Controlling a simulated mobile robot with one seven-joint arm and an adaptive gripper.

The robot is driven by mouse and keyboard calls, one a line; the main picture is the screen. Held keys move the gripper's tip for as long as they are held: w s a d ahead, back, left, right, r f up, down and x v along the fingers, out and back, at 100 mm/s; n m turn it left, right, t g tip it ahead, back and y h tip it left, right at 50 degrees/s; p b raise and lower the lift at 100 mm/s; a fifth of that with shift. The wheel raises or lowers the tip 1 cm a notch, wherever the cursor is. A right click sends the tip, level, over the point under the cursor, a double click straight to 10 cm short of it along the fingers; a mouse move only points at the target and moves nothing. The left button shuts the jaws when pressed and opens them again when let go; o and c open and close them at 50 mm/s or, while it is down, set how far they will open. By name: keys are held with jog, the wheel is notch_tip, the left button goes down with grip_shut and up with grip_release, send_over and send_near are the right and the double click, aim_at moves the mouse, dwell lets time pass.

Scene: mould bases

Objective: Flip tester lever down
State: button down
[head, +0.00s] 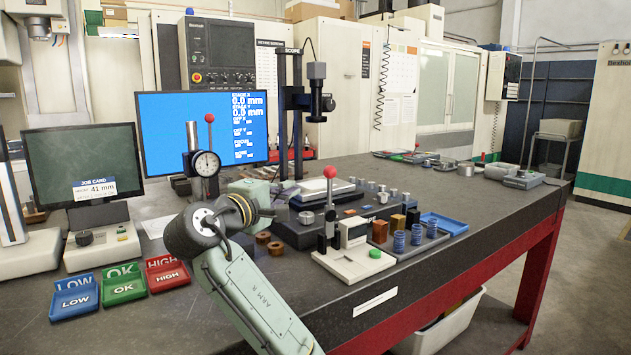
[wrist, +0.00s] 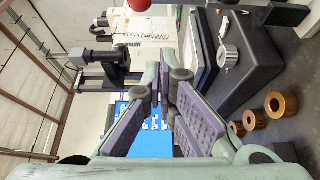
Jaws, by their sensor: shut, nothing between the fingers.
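The tester (head: 352,257) has a pale base, a small display box and a green button. Its lever, topped by a red ball (head: 330,172), stands upright on a dark post at the tester's left. A red ball (wrist: 138,4), apparently that lever's, is cut off by the top edge of the wrist view. My forearm hides part of the bench below the gripper.
A dial gauge stand (head: 206,164) with another red ball is at left. Copper rings (head: 275,249) lie near the tester. A scope (head: 316,98) and blue screen (head: 238,135) stand behind. LOW, OK and HIGH trays (head: 123,284) are at front left; a tray of blue stacks (head: 416,240) is right.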

jog(key=p+x, duration=0.2)
jog(key=x, duration=0.8)
jog(key=shift+s+d+b, duration=0.4)
jog(key=shift+s+b, duration=0.15)
jog(key=shift+s, duration=0.35)
jog(key=shift+s+d+b, duration=0.35)
jog(key=shift+s+b, duration=0.2)
jog(key=shift+s, duration=0.35)
jog(key=shift+s+f, duration=0.1)
jog(key=shift+s+d+f+m+t+h+b, duration=0.35)
jog(key=shift+s+d+f+m+h+b, duration=0.3)
jog(key=shift+s+d+f+m+b, duration=1.65)
jog(key=shift+s+d+f+m+t+h+b, duration=0.3)
jog(key=shift+s+d+f+m+h+b, duration=0.7)
jog(key=shift+b, duration=2.15)
jog(key=shift+s+d+f+m+t+h+b, duration=0.35)
jog(key=shift+s+d+f+m+b, duration=1.05)
jog(key=shift+s+b, duration=1.25)
